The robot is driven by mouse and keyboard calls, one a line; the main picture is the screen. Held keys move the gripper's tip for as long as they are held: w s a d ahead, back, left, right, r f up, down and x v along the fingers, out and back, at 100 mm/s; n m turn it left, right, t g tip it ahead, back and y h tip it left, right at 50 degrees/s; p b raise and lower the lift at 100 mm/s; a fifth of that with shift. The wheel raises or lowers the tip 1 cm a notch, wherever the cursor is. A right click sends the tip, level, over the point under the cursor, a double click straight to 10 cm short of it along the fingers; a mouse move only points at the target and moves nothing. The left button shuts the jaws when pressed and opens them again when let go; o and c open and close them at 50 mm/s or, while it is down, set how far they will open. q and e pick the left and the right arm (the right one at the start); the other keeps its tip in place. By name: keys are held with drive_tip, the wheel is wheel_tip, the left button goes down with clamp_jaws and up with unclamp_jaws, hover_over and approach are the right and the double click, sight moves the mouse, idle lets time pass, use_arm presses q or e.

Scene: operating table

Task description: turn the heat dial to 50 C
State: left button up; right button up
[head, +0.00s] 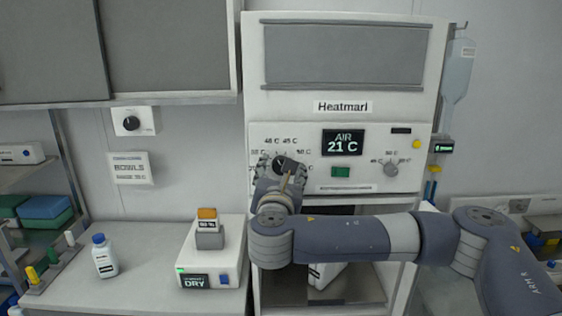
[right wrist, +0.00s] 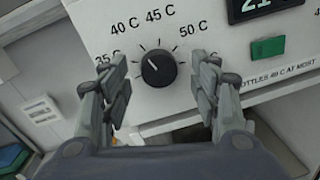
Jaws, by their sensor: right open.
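The heat dial (right wrist: 158,68) is a round black knob on the white panel of the warming cabinet, ringed by tick marks and labels 35 C, 40 C, 45 C and 50 C. Its pale pointer line seems to point up and left, roughly toward 40 C. My right gripper (right wrist: 161,88) is open, with one finger left and one right of the dial, apart from it. In the head view my right gripper (head: 283,168) is in front of the dial and partly hides it. The display (head: 343,142) reads AIR 21 C. My left gripper is not in view.
A green button (head: 347,174) and a smaller grey dial (head: 391,169) are on the same panel. A white device (head: 212,262) marked DRY and a white bottle (head: 104,257) with a blue cap stand on the left counter. A wall dial (head: 132,122) is at left.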

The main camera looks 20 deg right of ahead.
drive_tip(key=shift+x, duration=0.9)
drive_tip(key=shift+c, duration=0.6)
drive_tip(key=c, duration=1)
drive_tip(key=shift+o, duration=0.2)
